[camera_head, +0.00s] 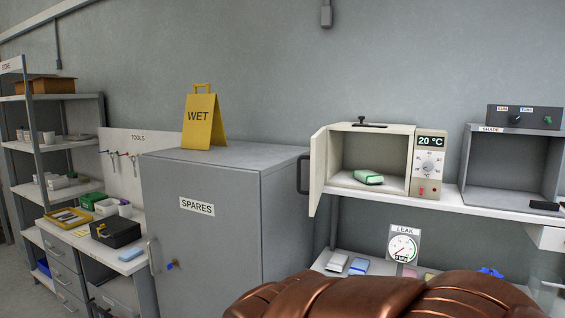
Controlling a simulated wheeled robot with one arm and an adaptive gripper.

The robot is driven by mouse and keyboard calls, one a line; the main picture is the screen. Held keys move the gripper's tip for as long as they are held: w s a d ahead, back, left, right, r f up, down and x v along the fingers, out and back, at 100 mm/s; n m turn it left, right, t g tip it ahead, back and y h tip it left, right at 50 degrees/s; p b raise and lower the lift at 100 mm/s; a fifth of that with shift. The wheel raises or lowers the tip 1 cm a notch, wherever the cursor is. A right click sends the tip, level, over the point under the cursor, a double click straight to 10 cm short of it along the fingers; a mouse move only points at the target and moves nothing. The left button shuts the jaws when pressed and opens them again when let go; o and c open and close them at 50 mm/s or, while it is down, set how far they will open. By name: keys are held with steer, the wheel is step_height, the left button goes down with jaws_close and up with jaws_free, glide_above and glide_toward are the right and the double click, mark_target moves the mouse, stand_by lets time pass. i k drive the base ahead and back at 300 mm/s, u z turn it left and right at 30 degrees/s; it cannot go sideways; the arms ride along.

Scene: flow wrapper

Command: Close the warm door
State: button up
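The warm cabinet (427,140) is a cream box on the shelf at the right, with a panel reading 20 °C and a dial. Its door (318,172) is hinged at the left and stands wide open toward me, with a dark handle (303,174) on its outer side. A green packet (368,177) lies inside on the cabinet floor. A copper-coloured part of my own body fills the bottom centre and right. My gripper is not in view.
A grey SPARES cabinet (205,232) stands just left of the open door, with a yellow WET sign (204,118) on top. A grey open SHADE box (512,165) is to the right. A LEAK gauge (404,246) stands below the warm cabinet.

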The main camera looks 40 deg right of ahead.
mark_target(317, 157)
steer(key=z, duration=0.25)
steer(key=i, duration=0.65)
steer(key=z, duration=0.95)
steer(key=i, duration=0.45)
steer(key=k, duration=1.3)
steer(key=u, duration=1.2)
steer(key=i, duration=1.15)
steer(key=z, duration=0.55)
